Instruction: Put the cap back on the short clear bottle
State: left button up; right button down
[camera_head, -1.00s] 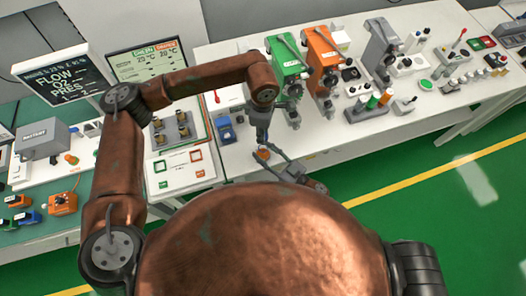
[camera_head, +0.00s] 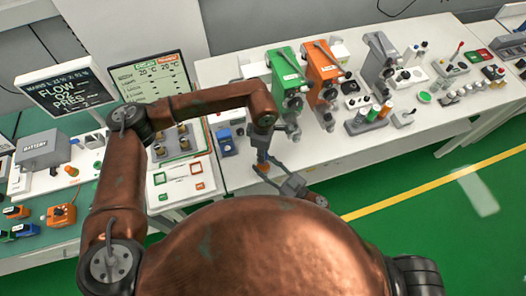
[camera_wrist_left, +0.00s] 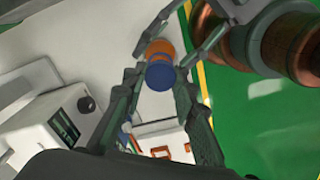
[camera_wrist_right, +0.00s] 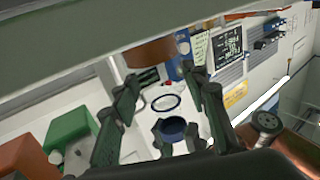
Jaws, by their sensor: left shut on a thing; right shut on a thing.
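A small blue cap (camera_wrist_left: 161,77) is between the tips of my left gripper (camera_wrist_left: 158,88), which is shut on it. In the left wrist view the orange part of the short clear bottle (camera_wrist_left: 160,49) shows just behind the cap. My right gripper (camera_wrist_right: 165,80) is shut on the bottle; its orange part (camera_wrist_right: 150,52) and a thin ring, seemingly its clear rim (camera_wrist_right: 166,102), lie between the fingers. The cap (camera_wrist_right: 172,129) is near the rim, apparently apart from it. In the head view the cap (camera_head: 262,156) is above the bottle's orange part (camera_head: 262,168).
Both grippers are in front of the white bench (camera_head: 235,178). Green (camera_head: 287,70) and orange (camera_head: 323,72) machines and a blue device (camera_head: 227,142) stand behind them. A tray of brass parts (camera_head: 172,142) is to the left. The green floor is open at right.

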pick_arm(q)
jog(key=shift+f, duration=0.85)
jog(key=shift+f, duration=0.55)
jog(key=m, duration=2.6)
